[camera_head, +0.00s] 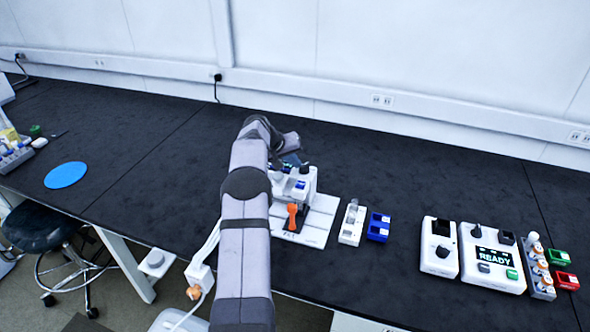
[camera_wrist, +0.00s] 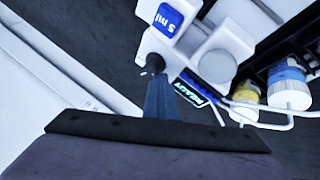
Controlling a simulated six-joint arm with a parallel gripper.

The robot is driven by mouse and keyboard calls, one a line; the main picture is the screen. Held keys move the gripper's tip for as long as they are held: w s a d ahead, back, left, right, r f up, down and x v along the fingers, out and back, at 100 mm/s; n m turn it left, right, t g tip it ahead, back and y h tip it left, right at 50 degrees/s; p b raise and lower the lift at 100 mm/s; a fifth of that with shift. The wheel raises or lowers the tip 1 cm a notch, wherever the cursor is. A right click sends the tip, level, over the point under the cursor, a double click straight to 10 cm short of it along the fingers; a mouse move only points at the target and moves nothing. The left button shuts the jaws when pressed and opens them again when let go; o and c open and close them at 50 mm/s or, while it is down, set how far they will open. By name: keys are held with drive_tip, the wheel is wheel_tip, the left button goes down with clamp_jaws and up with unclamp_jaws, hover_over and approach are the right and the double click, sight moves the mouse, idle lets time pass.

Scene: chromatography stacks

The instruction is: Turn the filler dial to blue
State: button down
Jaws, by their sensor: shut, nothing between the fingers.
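A white device (camera_head: 305,182) with a blue label stands on the bench at my gripper. It is likely the filler. In the wrist view the blue label (camera_wrist: 167,20) reads "5 ml", and a small READY screen (camera_wrist: 192,88) is lit. A dark knob (camera_wrist: 152,65) sits on the white housing, right at my fingertips; I cannot tell whether they touch it. Its pointing direction and any colour marks are unclear. It also shows in the head view (camera_head: 305,168). My gripper (camera_wrist: 157,77) is shut and empty. In the head view my arm hides part of the device.
A pale base plate with an orange lever (camera_head: 292,216) is in front of the device. To the right are a white holder (camera_head: 351,222), a blue block (camera_head: 378,227), a dial box (camera_head: 439,262) and a larger READY unit (camera_head: 493,275). The bench behind is clear.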

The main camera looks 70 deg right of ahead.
drive_tip(key=shift+s+d, duration=0.3)
drive_tip(key=shift+d, duration=0.05)
drive_tip(key=shift+w+f+p, duration=0.1)
drive_tip(key=shift+w+p, duration=0.05)
drive_tip(key=shift+p, duration=0.15)
idle(0.4)
drive_tip(key=shift+s+f+b, duration=0.15)
drive_tip(key=shift+s+b, duration=0.1)
drive_tip(key=shift+b, duration=0.4)
drive_tip(key=shift+a, duration=0.1)
drive_tip(key=shift+s+a+f+b, duration=0.1)
drive_tip(key=shift+s+a+b, duration=0.15)
drive_tip(key=shift+s+b, duration=0.35)
drive_tip(key=shift+w, duration=0.15)
drive_tip(key=w+a+r+p, duration=0.1)
drive_tip(key=w+r+p, duration=0.6)
drive_tip(key=r+p, duration=0.1)
drive_tip(key=shift+a+r, duration=0.2)
drive_tip(key=shift+r, duration=0.15)
